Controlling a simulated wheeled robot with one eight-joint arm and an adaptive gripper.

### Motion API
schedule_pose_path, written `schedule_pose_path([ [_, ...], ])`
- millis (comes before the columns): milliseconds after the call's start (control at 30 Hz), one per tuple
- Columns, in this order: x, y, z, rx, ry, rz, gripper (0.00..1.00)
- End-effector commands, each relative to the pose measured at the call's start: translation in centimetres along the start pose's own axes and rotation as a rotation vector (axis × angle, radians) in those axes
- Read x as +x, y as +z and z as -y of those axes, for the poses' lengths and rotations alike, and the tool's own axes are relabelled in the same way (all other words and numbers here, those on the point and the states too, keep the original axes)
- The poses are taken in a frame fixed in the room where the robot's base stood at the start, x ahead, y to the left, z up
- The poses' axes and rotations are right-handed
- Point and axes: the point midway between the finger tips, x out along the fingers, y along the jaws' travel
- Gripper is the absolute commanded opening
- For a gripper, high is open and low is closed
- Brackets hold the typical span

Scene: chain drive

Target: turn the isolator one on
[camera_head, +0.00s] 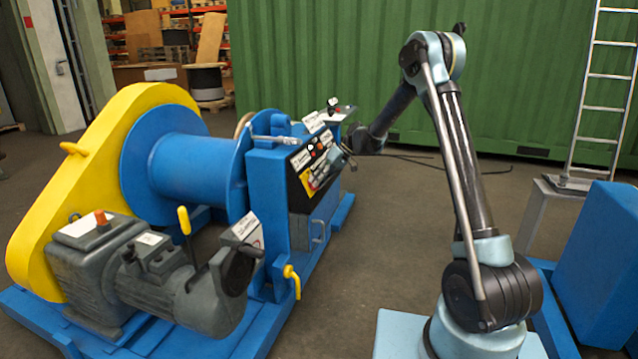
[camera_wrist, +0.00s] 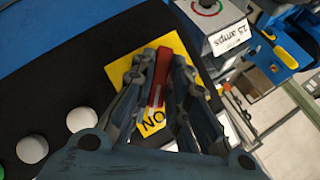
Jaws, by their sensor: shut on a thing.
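The isolator is a red handle (camera_wrist: 158,88) on a yellow plate (camera_wrist: 122,73) set in a black panel. In the wrist view the handle runs roughly top to bottom, and its lower end lies near the letters "ON" on the plate. My gripper (camera_wrist: 163,76) has one finger on each side of the red handle and is shut on it. The fingers and the gripper body hide parts of the plate. In the head view my gripper (camera_head: 341,158) is at the panel's right side, and the yellow plate (camera_head: 313,183) shows only in part.
The blue winch drum (camera_head: 190,165) and yellow guard (camera_head: 75,165) stand left of the panel.

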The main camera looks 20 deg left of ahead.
Motion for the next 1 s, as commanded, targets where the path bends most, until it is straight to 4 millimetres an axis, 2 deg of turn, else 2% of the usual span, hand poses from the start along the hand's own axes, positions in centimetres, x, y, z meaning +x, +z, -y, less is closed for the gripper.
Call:
schedule_pose_path([
  [300,-0.13,-0.17,-0.36,0.076,-0.044,-0.006,0.0],
  [767,-0.14,-0.15,-0.43,0.086,-0.048,-0.006,0.0],
  [800,-0.14,-0.15,-0.43,0.086,-0.048,-0.006,0.22],
  [867,-0.13,-0.13,-0.42,0.086,-0.048,-0.006,0.35],
  [1000,-0.09,-0.08,-0.3,0.085,-0.049,-0.004,0.35],
])
